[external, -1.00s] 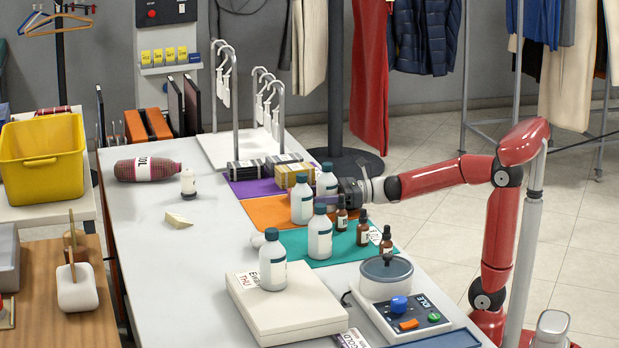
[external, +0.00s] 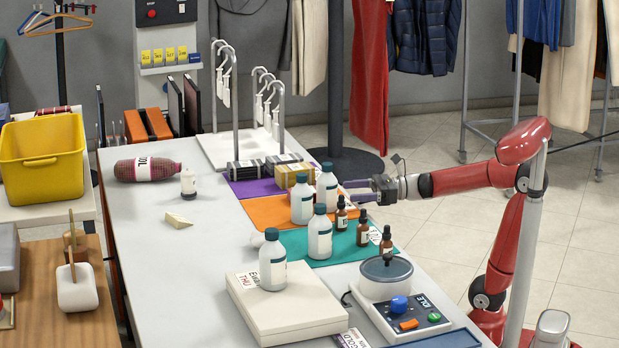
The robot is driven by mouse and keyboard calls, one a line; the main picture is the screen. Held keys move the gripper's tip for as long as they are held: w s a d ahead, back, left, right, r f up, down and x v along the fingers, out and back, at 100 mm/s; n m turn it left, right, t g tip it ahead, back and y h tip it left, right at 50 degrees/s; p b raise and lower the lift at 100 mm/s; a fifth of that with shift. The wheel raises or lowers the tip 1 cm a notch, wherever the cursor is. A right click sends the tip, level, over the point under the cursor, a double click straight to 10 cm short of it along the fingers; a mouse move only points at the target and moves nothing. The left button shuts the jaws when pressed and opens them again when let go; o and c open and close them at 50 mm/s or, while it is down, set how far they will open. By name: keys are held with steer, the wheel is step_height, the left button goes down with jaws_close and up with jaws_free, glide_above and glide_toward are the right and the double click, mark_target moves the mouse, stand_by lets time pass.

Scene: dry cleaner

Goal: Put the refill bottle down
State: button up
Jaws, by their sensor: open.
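Several white bottles with teal caps are in view, and I cannot tell by label which is the refill bottle. The farthest white bottle (external: 327,184) stands upright near the far right part of the orange mat (external: 262,212). My gripper (external: 354,191) is open just to its right, its fingers pointing at it, apparently clear of it. A second white bottle (external: 302,203) stands on the orange mat. A third (external: 320,240) stands at the teal mat (external: 345,248). A fourth (external: 272,265) stands on a flat pale box (external: 290,307).
Small brown dropper bottles (external: 362,231) stand on the teal mat, close in front of my gripper. Yellow and dark boxes (external: 288,177) sit on the purple mat (external: 243,187). A grey device (external: 386,280) is at the near right. The counter's left middle (external: 215,260) is largely clear.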

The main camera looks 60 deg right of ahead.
mark_target(327, 188)
steer(key=shift+o, duration=0.5)
steer(key=shift+v, duration=1.1)
steer(key=shift+w+a+r+b, duration=0.2)
steer(key=shift+w+a+r, duration=0.05)
steer(key=shift+w+a, duration=0.3)
steer(key=shift+w+a+r+b, duration=0.15)
steer(key=shift+w+a+r, duration=0.1)
steer(key=shift+w+a, duration=0.35)
steer(key=x, duration=0.7)
steer(key=shift+w+d+r, duration=0.1)
steer(key=shift+w+r, duration=0.05)
steer(key=shift+w, duration=0.15)
steer(key=c, duration=1.3)
steer(key=shift+c, duration=0.2)
